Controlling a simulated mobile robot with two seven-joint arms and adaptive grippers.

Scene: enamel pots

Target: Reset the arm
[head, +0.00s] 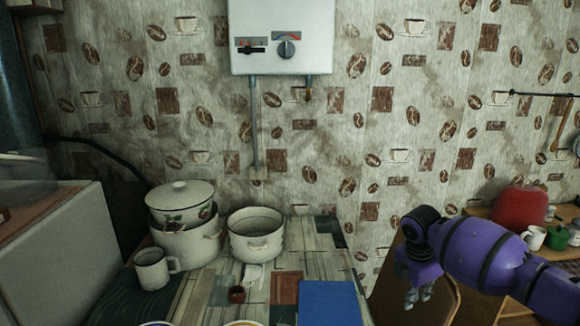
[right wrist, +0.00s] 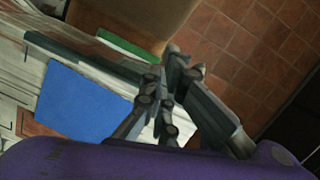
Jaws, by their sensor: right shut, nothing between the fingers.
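My right arm comes in from the right in the head view, purple with dark bands. My right gripper (head: 416,294) hangs down at its end, to the right of the patchwork-topped table, clear of the things on it. In the right wrist view my right gripper (right wrist: 172,95) shows with its fingers together and nothing held, near the table's edge. My left arm and gripper are not in either view.
A lidded flowered pot (head: 181,212), an open pot (head: 256,236) and a white mug (head: 154,270) stand on the table. A blue board (head: 330,303) lies at its front right. A red container (head: 520,208) stands on a side counter at right. A water heater (head: 281,38) hangs above.

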